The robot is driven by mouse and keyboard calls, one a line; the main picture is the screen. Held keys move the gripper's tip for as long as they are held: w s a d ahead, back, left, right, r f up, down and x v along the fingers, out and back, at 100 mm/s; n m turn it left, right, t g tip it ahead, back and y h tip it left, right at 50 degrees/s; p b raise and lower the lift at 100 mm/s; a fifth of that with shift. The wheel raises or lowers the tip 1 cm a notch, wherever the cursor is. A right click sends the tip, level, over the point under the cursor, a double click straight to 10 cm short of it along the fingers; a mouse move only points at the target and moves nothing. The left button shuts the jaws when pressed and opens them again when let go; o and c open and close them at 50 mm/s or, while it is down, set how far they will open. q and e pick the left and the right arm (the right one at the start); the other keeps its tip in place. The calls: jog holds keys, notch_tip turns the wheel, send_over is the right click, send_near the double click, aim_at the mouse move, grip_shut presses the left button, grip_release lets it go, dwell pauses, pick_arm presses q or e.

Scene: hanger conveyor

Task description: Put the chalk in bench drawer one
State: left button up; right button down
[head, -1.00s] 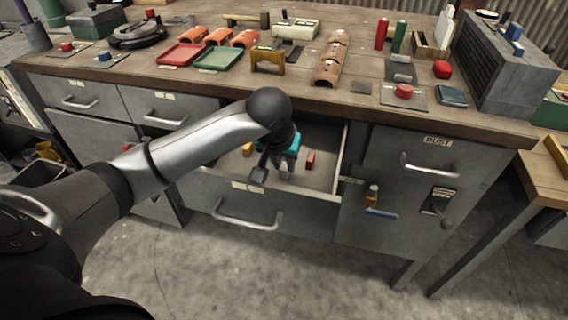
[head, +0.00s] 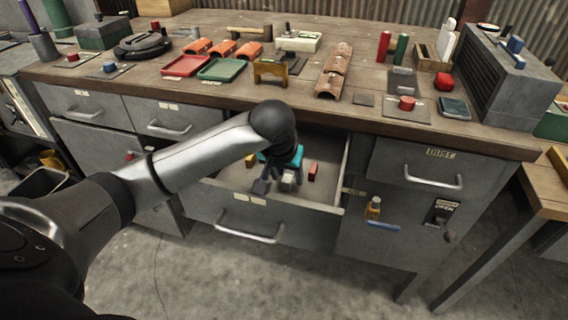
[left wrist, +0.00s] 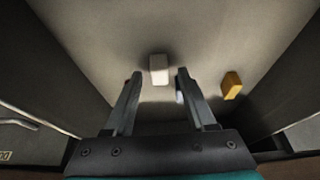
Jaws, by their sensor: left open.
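A white block (left wrist: 158,68), which looks like the chalk, lies on the floor of the open bench drawer (head: 331,184). It also shows in the head view (head: 287,178), partly covered by my gripper. My left gripper (head: 277,186) points down into this drawer. In the left wrist view its open fingers (left wrist: 158,80) stand apart, with the white block between and just beyond their tips. I cannot tell how high the tips are above the drawer floor. A label is on the drawer front, too small to read. My right gripper is not in view.
A yellow block (head: 251,160) and a red block (head: 313,172) lie in the same drawer, on either side of my gripper. The bench top (head: 310,107) carries trays, tiles and tools. The drawer marked DUST (head: 419,172) is shut. Open floor lies in front.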

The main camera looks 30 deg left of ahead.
pick_arm(q)
jog(key=p+v, duration=0.3)
jog(key=v, duration=0.9)
jog(key=shift+p, duration=0.3)
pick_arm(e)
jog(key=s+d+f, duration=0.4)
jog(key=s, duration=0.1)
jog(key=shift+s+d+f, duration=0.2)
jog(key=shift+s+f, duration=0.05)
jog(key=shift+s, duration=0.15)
pick_arm(q)
jog(key=shift+s, duration=0.1)
